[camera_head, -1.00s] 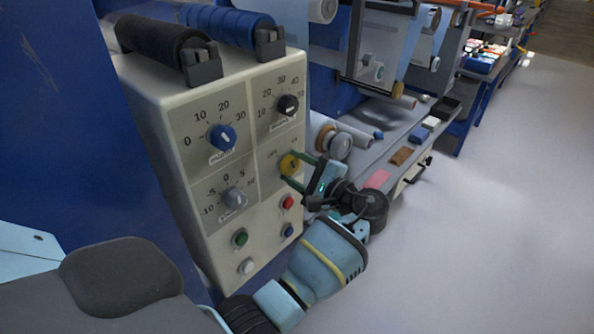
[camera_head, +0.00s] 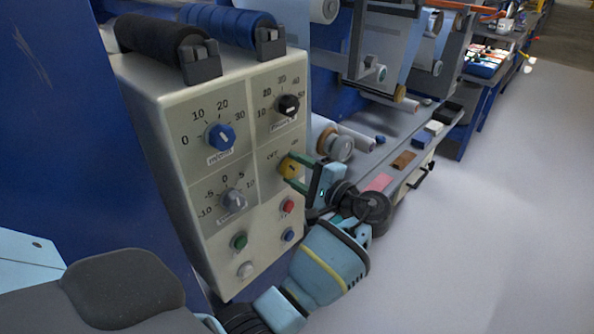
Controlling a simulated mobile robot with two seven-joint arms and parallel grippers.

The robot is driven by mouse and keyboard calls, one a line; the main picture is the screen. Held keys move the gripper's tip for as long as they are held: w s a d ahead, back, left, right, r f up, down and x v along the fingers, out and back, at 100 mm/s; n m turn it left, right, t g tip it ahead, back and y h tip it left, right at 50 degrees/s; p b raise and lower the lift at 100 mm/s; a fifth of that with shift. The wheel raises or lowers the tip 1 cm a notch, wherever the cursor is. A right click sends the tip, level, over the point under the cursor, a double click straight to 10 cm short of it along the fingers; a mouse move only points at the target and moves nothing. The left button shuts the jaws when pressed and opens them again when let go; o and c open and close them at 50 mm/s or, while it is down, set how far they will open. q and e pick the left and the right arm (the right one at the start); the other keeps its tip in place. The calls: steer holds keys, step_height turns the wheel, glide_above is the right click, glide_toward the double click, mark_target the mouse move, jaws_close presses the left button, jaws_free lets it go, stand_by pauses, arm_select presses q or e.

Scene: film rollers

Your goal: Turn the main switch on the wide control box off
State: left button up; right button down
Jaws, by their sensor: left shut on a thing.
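The wide control box (camera_head: 213,261) is a cream box at the left-centre with dials and buttons on its front. The main switch is a yellow knob (camera_head: 288,167) on the right half of the front, with "OFF" lettering at its upper left. My left gripper (camera_head: 293,168) is at the yellow knob, its green-edged fingers above and below it, shut on it. The fingers hide part of the knob. My right gripper is not in view.
A blue dial (camera_head: 220,137), a black dial (camera_head: 287,105) and a grey dial (camera_head: 234,201) sit around the knob. Red (camera_head: 287,206), green (camera_head: 239,241), blue and white buttons are below. A shelf with rolls is behind; floor at right is clear.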

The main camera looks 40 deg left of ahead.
arm_select(q)
steer(key=o, duration=1)
steer(key=shift+d, duration=0.1)
steer(key=d, duration=0.7)
steer(key=shift+s+d+b, duration=0.35)
steer(key=shift+b, duration=0.05)
